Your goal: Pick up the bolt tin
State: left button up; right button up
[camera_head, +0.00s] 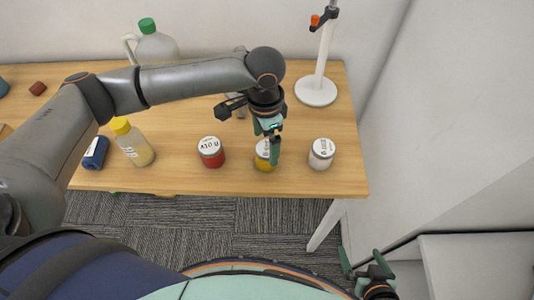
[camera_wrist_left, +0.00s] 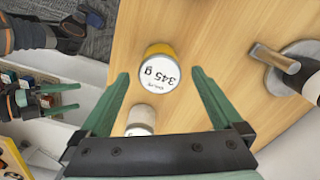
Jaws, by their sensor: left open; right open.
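Three tins stand along the table's front edge in the head view: a red tin (camera_head: 211,152), a yellow tin (camera_head: 264,160) and a white tin (camera_head: 321,154). I cannot read which one is the bolt tin. My left gripper (camera_head: 272,150) points down at the yellow tin and partly covers it. In the left wrist view the yellow tin (camera_wrist_left: 158,70), its white lid marked "345 g", appears between the open, empty fingers (camera_wrist_left: 160,74). A pale tin (camera_wrist_left: 141,120) shows below it there. My right gripper (camera_head: 366,268) is open and empty, low beside the table.
A yellow-capped bottle (camera_head: 133,145) and a blue object (camera_head: 95,153) stand left of the tins. A green-capped jug (camera_head: 155,45) is behind my left arm. A white stand (camera_head: 316,92) is at the back right. The wooden table (camera_head: 180,180) ends just before the tins.

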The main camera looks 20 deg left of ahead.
aim_at(267, 148)
pick_arm(q)
notch_tip(267, 148, down, 5)
jog(key=shift+w+d+r, duration=0.1)
jog(key=shift+d, duration=0.05)
grip_shut()
dwell(0.9)
